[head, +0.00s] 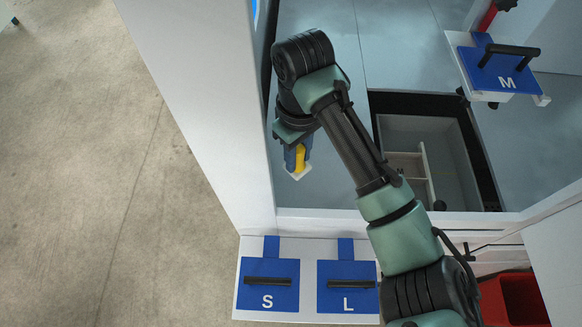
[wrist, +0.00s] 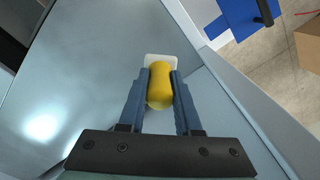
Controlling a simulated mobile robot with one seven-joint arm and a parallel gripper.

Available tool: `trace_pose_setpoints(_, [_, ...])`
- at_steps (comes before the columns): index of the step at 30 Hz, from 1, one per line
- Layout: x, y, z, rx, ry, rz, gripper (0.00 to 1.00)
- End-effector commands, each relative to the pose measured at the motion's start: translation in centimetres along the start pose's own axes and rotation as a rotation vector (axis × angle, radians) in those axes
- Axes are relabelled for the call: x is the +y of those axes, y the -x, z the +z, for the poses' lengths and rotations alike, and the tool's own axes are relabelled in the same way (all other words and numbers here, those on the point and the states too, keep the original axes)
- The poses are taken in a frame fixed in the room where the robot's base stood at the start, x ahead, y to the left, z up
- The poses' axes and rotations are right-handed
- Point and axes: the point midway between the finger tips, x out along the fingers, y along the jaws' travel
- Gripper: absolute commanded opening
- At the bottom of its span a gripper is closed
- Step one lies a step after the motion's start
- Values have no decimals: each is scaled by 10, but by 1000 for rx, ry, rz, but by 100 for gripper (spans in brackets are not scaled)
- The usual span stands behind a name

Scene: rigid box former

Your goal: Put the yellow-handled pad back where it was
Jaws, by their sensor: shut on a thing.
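The yellow-handled pad (head: 299,159) is in my gripper (head: 297,157), with its white pad below the yellow handle. In the wrist view my gripper (wrist: 160,82) has its two blue fingers shut on the yellow handle (wrist: 160,88), one on each side. The white pad (wrist: 160,60) shows just past the fingertips. The pad is over the grey metal surface (head: 320,195) at the left inside of the machine, close to the white side wall. I cannot tell whether the pad touches that surface.
A dark-framed opening (head: 420,130) with a divided bin lies to the right of the pad. Blue plates marked S (head: 268,298) and L (head: 347,297) sit at the front. A plate marked M (head: 508,84) is at the back right. A red bin (head: 520,298) stands at the lower right.

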Motion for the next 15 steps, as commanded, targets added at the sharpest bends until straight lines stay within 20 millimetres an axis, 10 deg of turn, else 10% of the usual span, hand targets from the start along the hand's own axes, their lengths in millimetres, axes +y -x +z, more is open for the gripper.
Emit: trace_pose_setpoints(15, [0,-75,2,-5,0,-2,0])
